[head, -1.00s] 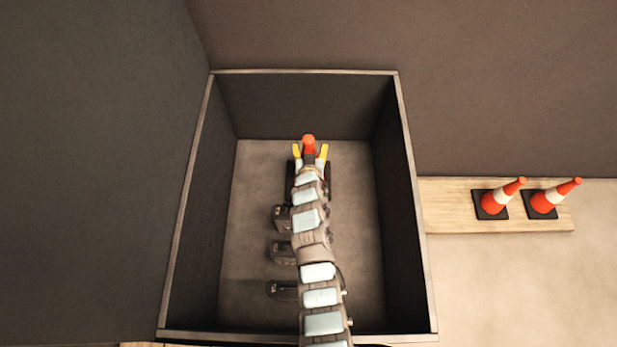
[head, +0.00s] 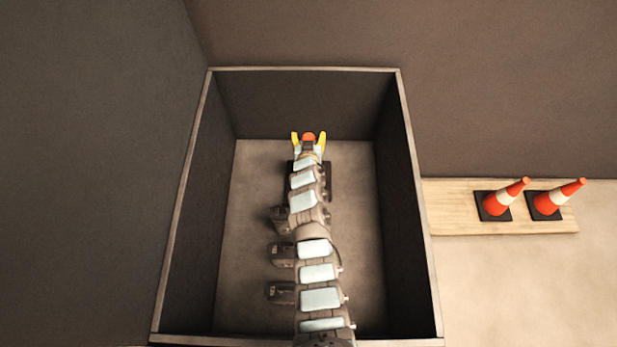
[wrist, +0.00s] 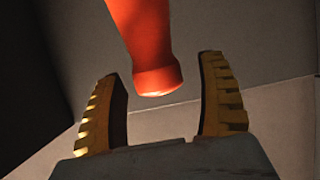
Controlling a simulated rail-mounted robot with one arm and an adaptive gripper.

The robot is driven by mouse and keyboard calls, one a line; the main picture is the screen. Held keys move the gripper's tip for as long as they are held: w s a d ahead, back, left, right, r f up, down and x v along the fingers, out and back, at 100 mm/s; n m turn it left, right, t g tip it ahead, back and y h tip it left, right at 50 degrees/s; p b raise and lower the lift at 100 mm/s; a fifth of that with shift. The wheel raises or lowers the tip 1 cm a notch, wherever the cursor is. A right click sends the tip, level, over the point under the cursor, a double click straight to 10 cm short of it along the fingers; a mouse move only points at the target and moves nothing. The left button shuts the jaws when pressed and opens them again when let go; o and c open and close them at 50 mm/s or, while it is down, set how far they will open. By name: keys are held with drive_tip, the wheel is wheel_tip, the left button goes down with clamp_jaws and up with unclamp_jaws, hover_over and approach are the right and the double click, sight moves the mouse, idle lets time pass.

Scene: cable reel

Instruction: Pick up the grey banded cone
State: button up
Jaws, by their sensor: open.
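An orange cone stands inside the dark box; its orange tip (head: 309,137) shows between my gripper's yellow fingers in the head view. My arm hides most of the rest, and parts of a dark square base show either side. In the wrist view the cone's orange upper part (wrist: 145,45) hangs into the picture from the top, its blunt tip between the fingers with gaps on both sides. No band shows on it, so I cannot tell its band colour. My gripper (wrist: 162,75) is open around the tip, apparently not touching it.
High dark walls of the box (head: 204,152) surround my arm. Outside, right, two orange cones with white bands (head: 501,202) (head: 552,202) stand on a wooden plank (head: 455,219).

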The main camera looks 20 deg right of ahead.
drive_tip(key=shift+s, duration=0.1)
clamp_jaws()
